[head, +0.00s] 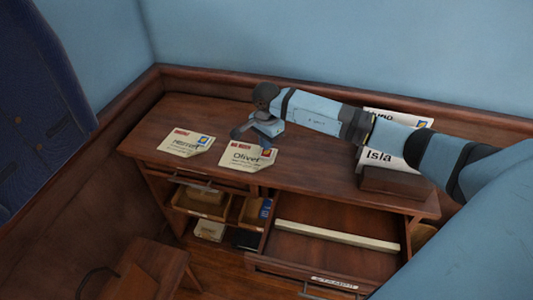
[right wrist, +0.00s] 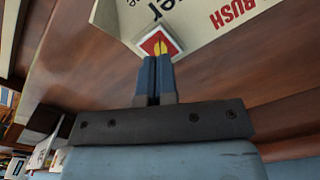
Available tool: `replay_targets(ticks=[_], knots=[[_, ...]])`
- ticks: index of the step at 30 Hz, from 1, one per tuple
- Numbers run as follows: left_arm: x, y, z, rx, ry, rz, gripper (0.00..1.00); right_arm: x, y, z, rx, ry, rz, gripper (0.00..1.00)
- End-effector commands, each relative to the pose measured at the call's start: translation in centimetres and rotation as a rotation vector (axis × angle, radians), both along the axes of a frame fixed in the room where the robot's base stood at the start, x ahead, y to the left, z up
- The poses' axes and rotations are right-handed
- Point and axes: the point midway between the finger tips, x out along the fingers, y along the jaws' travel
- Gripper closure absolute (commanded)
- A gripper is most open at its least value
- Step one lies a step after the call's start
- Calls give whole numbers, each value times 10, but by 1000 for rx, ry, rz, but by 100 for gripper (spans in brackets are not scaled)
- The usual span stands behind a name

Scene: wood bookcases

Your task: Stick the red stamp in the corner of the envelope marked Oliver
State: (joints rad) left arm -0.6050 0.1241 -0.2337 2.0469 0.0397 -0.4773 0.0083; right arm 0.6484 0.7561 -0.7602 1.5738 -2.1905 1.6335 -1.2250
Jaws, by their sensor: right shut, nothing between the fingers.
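The envelope marked Oliver (head: 246,160) lies flat on the wooden desk, with red print in one corner. The red stamp (head: 266,152) sits at its upper right corner in the head view. In the right wrist view the stamp (right wrist: 157,43) shows a yellow figure and a white border, at the corner of the envelope (right wrist: 200,18). My right gripper (head: 236,133) is just above the desk by this envelope. In the right wrist view its shut, empty fingertips (right wrist: 157,59) appear right at the stamp's lower edge; I cannot tell whether they touch it. My left gripper is out of view.
Another envelope (head: 186,143) with a blue stamp lies to the left. A wooden holder (head: 395,185) with upright envelopes, one marked Isla (head: 378,156), stands at the right. An open drawer (head: 325,245) and a divided tray (head: 205,208) jut out below the desktop. A stool (head: 150,265) stands lower left.

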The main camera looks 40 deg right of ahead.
Motion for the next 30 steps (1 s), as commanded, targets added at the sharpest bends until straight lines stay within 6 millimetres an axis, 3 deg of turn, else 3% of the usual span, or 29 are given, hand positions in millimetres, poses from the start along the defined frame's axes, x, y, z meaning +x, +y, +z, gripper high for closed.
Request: replay_targets(ticks=[30], knots=[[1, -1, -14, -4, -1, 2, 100, 0, 0, -19, 0, 0, 0, 100]])
